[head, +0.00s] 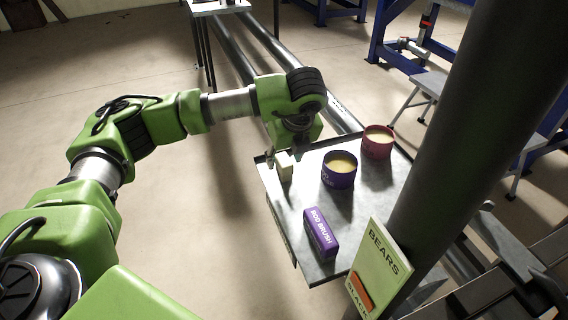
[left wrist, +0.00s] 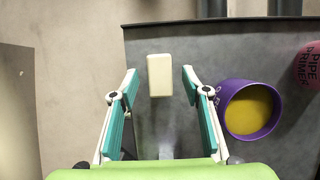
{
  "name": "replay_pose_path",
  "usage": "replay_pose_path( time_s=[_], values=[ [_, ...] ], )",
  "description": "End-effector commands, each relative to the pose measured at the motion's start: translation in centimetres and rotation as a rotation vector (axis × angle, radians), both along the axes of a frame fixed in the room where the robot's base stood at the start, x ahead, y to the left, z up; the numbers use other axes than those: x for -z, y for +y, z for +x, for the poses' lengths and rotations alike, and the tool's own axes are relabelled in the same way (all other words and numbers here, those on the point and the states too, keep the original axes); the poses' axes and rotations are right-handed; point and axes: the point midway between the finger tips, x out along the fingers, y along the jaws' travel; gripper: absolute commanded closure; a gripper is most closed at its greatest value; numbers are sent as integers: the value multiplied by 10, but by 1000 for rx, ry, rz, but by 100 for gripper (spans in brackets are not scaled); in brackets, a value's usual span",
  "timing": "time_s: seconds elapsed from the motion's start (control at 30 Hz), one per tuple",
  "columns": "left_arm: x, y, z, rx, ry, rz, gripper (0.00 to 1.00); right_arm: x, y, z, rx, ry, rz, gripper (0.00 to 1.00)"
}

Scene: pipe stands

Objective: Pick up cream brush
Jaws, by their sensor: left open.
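The cream brush (head: 285,167) is a small pale block on the grey metal tray (head: 345,210), near its far left corner. My left gripper (head: 283,150) is right at it, pointing down, and its body partly covers this spot in the head view. In the left wrist view the cream brush (left wrist: 159,76) lies between the tips of the open teal-padded fingers (left wrist: 159,73), with a gap on both sides. A purple block marked ROD BRUSH (head: 320,234) lies on the tray's near part. My right gripper is out of view.
A purple tub (head: 338,171) with yellow contents stands just right of the left gripper; it also shows close to the right finger in the left wrist view (left wrist: 249,109). A red tub (head: 377,142) is behind it. A dark column (head: 470,120) with a sign (head: 378,268) rises at right.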

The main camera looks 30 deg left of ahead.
Motion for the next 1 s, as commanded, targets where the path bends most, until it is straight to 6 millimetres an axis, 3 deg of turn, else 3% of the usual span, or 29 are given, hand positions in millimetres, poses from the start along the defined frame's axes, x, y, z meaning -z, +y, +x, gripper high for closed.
replay_pose_path(
  time_s=[0.2, 0.43, 0.6, 1.0],
  values=[
    [21, 7, 6, 0, 1, -1, 57, -6, -3, 0, -2, 0, -3, 5],
    [23, 7, 6, 0, -1, -1, 57, -6, -6, 0, -2, 0, -6, 5],
    [22, 7, 6, 0, -1, -1, 99, -6, -7, 0, -2, 0, -8, 5],
    [19, 7, 7, 1, -3, -1, 99, -4, -7, 0, -2, 0, -8, 5]
  ],
)
